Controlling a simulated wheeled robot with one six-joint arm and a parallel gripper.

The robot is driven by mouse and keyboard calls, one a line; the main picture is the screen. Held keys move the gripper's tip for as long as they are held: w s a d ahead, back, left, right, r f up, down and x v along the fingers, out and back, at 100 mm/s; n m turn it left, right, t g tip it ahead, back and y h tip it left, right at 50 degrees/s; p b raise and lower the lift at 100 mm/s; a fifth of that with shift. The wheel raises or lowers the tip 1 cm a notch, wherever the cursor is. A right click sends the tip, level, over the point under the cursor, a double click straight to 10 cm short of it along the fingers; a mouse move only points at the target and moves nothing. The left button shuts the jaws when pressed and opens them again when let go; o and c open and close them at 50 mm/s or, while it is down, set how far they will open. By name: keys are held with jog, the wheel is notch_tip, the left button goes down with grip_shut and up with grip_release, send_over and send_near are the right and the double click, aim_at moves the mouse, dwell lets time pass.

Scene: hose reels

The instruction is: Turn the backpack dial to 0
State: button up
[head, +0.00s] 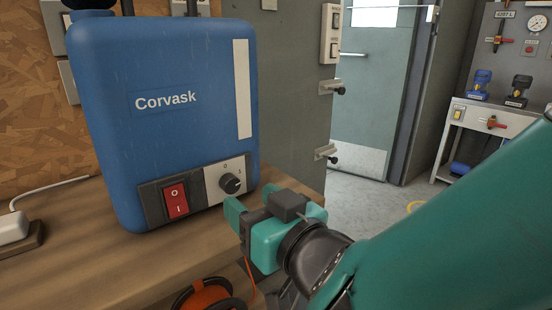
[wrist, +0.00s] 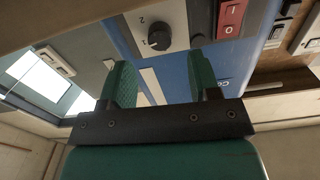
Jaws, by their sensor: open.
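The blue backpack (head: 165,125), marked "Corvask", stands upright on the wooden bench. Its black round dial (head: 232,183) sits on a light plate at the lower right of its front, with small number marks around it. I cannot read for sure where the dial points. The dial also shows in the wrist view (wrist: 160,37), on its plate with a "2" mark. My gripper (head: 238,210) is open and empty, just in front of and below the dial. In the wrist view the fingers (wrist: 162,82) stand apart, and the dial appears beyond them, not between them.
A red rocker switch (head: 176,199) sits left of the dial on the same panel. An orange hose reel (head: 208,295) is at the bench's front edge. A white plug block (head: 12,228) lies at left. A grey panel (head: 288,90) stands close behind at right.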

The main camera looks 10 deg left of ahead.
aim_at(233, 187)
jog(key=p+x, duration=0.2)
jog(key=x, duration=0.2)
jog(key=shift+w+a+r, duration=0.15)
jog(key=shift+w+a+p, duration=0.3)
jog(key=shift+w+a, duration=0.05)
jog(key=shift+a, duration=0.1)
jog(key=c, duration=0.9)
